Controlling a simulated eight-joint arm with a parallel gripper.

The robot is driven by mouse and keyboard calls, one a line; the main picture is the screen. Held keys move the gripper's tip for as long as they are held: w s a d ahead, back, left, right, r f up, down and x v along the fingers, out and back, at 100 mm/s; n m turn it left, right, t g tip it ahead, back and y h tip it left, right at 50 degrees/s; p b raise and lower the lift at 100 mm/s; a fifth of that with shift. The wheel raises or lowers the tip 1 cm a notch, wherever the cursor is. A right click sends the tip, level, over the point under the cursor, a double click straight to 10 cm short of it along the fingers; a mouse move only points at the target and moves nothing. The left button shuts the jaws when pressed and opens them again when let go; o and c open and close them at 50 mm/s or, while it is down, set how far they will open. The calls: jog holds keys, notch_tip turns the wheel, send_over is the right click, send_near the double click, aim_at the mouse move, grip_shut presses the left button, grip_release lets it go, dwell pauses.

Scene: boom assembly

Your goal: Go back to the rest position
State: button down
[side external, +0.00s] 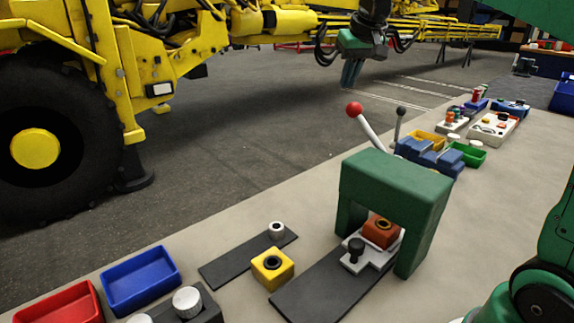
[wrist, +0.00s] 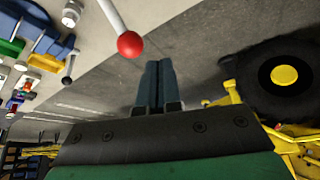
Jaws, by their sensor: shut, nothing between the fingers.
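My gripper (side external: 350,80) hangs at the top of the side view, fingers pointing down, well above the floor and beyond the bench's far edge. Its fingers are together and hold nothing. In the wrist view the closed fingers (wrist: 158,68) show in the middle, with bare floor behind them. A lever with a red ball knob (side external: 354,109) rises from behind the green press frame, below the gripper in the side view. The red knob (wrist: 129,43) also shows left of the fingers in the wrist view, apart from them.
The green press frame (side external: 396,178) stands on the bench over an orange block (side external: 381,232). A yellow block (side external: 272,268), a blue bin (side external: 140,279) and a red bin (side external: 62,303) lie nearer. A yellow machine with a large wheel (side external: 36,150) stands beyond the bench.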

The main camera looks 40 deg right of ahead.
jog(key=s+a+f+n+t+y, duration=0.2)
jog(key=s+a+f+n, duration=0.2)
jog(key=s+a+f, duration=0.7)
notch_tip(320, 180, down, 4)
jog(key=shift+a+f+n, duration=0.1)
jog(key=shift+a+n, duration=0.2)
jog(key=shift+a, duration=0.95)
